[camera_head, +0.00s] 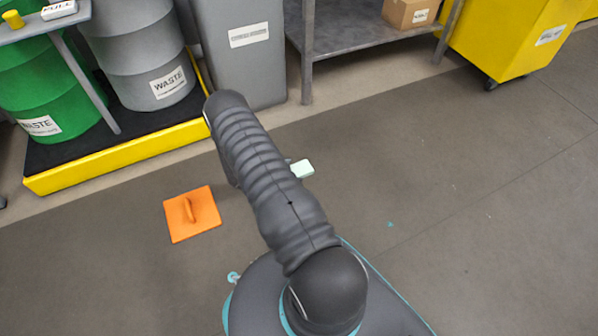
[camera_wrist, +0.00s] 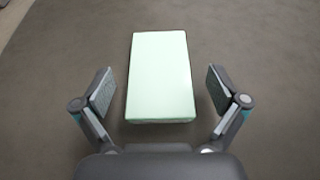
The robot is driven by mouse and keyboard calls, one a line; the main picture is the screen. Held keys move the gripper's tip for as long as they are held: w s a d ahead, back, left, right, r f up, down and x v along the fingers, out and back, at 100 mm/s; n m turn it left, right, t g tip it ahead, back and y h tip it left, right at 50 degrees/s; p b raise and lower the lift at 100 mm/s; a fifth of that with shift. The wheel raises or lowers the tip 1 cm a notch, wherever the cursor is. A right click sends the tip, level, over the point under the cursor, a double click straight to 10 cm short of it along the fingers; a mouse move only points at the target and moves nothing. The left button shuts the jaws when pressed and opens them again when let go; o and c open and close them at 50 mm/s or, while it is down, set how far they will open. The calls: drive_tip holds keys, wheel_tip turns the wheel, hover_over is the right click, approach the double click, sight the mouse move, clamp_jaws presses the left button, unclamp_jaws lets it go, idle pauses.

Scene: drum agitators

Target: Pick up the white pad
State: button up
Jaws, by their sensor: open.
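The white pad (camera_wrist: 159,76) is a pale, slightly mint block. In the wrist view it lies upright in the picture, between and ahead of the two fingers of my gripper (camera_wrist: 159,92). Clear gaps show between the pad and both fingers, so the gripper is open and touches nothing. In the head view only part of the pad (camera_head: 302,168) shows, just right of my arm, which hides the rest of it and my gripper.
An orange square plate with a handle (camera_head: 192,214) lies on the floor to the left. A yellow-edged spill pallet (camera_head: 120,157) with green and grey waste drums stands behind it. A grey bin (camera_head: 240,60), a metal table (camera_head: 350,38) and a yellow cart (camera_head: 510,40) stand behind.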

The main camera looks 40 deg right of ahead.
sight(296, 171)
drive_tip(key=shift+s+d+f, duration=0.15)
drive_tip(key=shift+d+f, duration=0.05)
drive_tip(key=shift+d, duration=0.35)
drive_tip(key=shift+c, duration=0.3)
drive_tip(key=c, duration=1.3)
drive_tip(key=shift+r, duration=0.6)
wheel_tip(296, 171, up, 3)
drive_tip(key=shift+f+p, duration=0.1)
drive_tip(key=shift+p, duration=0.4)
drive_tip(key=d+r, duration=0.2)
drive_tip(key=d, duration=0.2)
drive_tip(key=s+d+r, duration=0.1)
drive_tip(key=d+r, duration=0.1)
drive_tip(key=d, duration=0.1)
drive_tip(key=d+r+p, duration=0.1)
drive_tip(key=d+r, duration=0.2)
drive_tip(key=d, duration=0.1)
drive_tip(key=shift+s+d, duration=0.25)
drive_tip(key=shift+d, duration=0.05)
